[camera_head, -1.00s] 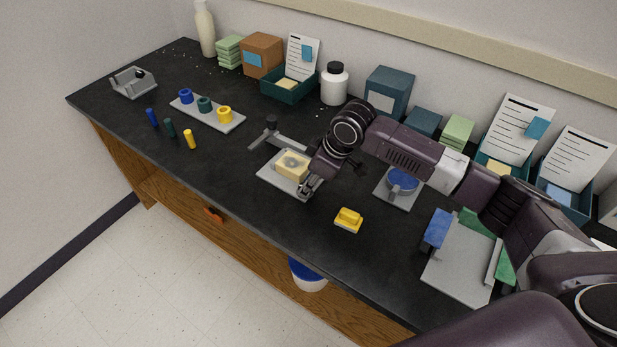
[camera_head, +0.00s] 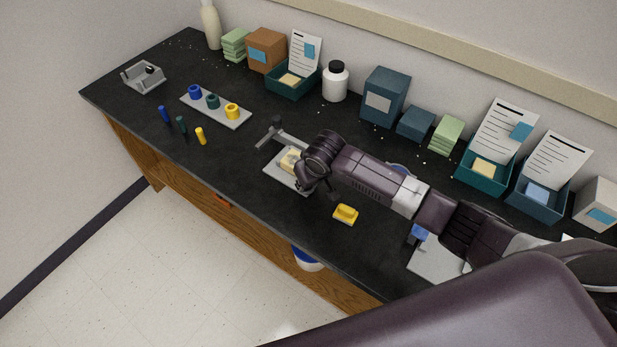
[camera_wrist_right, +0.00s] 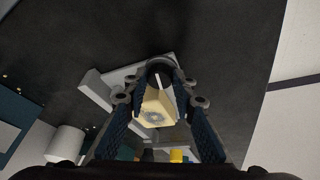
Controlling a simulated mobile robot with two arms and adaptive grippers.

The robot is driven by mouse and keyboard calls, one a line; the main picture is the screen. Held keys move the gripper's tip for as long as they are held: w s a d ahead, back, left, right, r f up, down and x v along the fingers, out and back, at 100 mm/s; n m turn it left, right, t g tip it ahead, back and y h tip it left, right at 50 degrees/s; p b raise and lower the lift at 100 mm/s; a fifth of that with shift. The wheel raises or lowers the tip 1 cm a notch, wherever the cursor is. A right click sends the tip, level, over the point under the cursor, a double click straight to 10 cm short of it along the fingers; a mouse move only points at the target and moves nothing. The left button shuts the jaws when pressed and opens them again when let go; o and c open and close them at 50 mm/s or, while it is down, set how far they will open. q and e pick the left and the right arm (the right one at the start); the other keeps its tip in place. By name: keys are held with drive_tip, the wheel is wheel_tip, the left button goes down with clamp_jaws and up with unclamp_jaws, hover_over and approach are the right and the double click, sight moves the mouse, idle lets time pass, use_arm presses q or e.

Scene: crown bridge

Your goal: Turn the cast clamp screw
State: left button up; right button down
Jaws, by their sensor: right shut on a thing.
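The cast clamp stands mid-bench. Its grey base plate (camera_head: 283,178) and grey bar (camera_head: 285,138) show in the head view, with a black knob (camera_head: 277,121) at the bar's back end. A cream cast block (camera_head: 289,160) sits on the plate, partly covered by my right wrist. In the right wrist view the cream block (camera_wrist_right: 155,108) lies beyond my right gripper (camera_wrist_right: 162,92). Its fingers are around a dark round screw head (camera_wrist_right: 160,73) with a pale line and are shut on it. The fingertips are hidden in the head view. My left gripper is not in view.
A yellow block (camera_head: 345,214) lies just right of the clamp plate. A grey tray with blue, green and yellow rings (camera_head: 232,110) stands to the left, with several small pegs (camera_head: 201,136) before it. Boxes and a white bottle (camera_head: 335,82) line the wall.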

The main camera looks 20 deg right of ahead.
drive_tip(key=shift+r, duration=0.1)
idle(0.4)
drive_tip(key=c, duration=1.6)
unclamp_jaws()
drive_tip(key=v, duration=1.2)
